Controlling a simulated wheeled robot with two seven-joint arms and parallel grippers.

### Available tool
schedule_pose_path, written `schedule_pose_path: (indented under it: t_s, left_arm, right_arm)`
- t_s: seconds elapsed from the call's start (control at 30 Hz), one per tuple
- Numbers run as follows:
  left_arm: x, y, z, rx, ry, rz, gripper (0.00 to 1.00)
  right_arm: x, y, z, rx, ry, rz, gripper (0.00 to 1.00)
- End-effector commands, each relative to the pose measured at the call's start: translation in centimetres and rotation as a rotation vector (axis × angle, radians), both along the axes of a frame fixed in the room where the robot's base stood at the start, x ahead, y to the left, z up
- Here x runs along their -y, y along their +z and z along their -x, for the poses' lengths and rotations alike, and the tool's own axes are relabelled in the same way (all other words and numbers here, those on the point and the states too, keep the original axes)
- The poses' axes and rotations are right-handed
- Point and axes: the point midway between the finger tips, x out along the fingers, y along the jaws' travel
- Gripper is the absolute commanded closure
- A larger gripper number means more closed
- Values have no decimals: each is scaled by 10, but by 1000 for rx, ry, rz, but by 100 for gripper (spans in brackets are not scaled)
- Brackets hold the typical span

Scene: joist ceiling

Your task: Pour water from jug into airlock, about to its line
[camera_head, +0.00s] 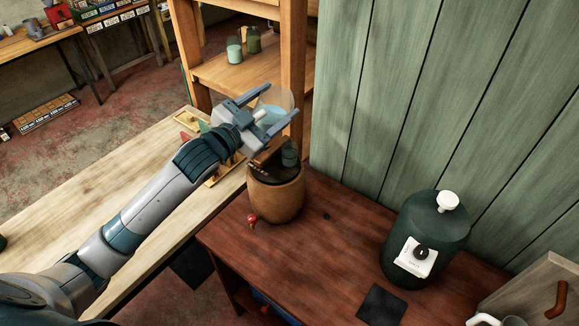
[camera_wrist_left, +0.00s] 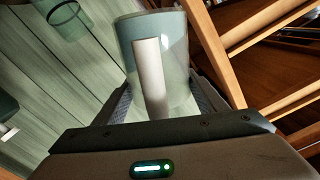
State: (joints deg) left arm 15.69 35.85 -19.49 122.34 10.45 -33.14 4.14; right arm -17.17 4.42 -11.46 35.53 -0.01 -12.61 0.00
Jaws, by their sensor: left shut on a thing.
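My left gripper (camera_head: 262,112) is shut on a clear jug (camera_head: 284,98) with bluish water low in it. The jug looks tilted, and the gripper partly hides it. In the left wrist view the jug (camera_wrist_left: 181,45) stands between the fingers, with a pale upright strip in front. A brown crock (camera_head: 277,199) stands below on the red-brown bench. A small greenish clear cup, which looks like the airlock (camera_head: 290,154), sits on its dark top. The jug is above the airlock, apart from it. The airlock's line and water level cannot be made out. My right gripper is out of view.
A dark green canister (camera_head: 428,240) with a white knob stands right on the red-brown bench (camera_head: 335,245). A wooden shelf (camera_head: 225,78) holding jars is behind the gripper. A green plank wall (camera_head: 400,90) closes the back. The bench between crock and canister is mostly clear.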

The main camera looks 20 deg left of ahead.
Motion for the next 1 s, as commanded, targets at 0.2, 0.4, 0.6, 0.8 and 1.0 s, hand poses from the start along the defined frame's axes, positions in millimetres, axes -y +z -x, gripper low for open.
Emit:
schedule_pose_path:
  t_s: [0.2, 0.4, 0.6, 0.8, 1.0]
  left_arm:
    - [0, 2, 0, 8, 0, -17, 88]
    - [0, 0, 0, 19, 0, -48, 88]
    - [0, 0, 0, 20, 0, -47, 88]
    - [0, 0, 0, 20, 0, -47, 88]
    - [1, 1, 0, 31, -1, -79, 88]
  right_arm:
    - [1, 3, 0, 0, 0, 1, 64]
    - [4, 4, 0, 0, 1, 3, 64]
    - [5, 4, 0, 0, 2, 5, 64]
    - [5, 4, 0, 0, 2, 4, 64]
    - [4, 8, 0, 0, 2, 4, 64]
